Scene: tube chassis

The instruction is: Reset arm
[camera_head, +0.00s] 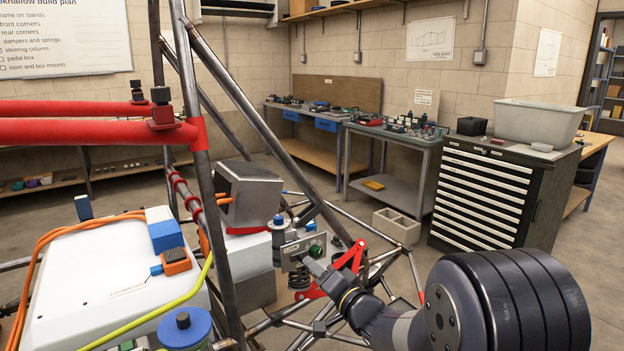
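My arm reaches in from the lower right of the head view, with a dark ribbed joint nearest the camera. My gripper (317,266) is at its far end, low in the middle of the view, close to a small grey metal plate (292,252) with a label and a green round part (314,251). I cannot tell whether the gripper touches the plate. The fingers are small and partly hidden, so I cannot see whether they are open or shut or hold anything.
The tube chassis (222,75) stands close on the left, with red tubes (75,108) and thin struts around my gripper. A white box (95,290) with orange cables lies at lower left. A drawer cabinet (484,190), workbench (395,132) and concrete block (396,226) stand behind. Floor shows between.

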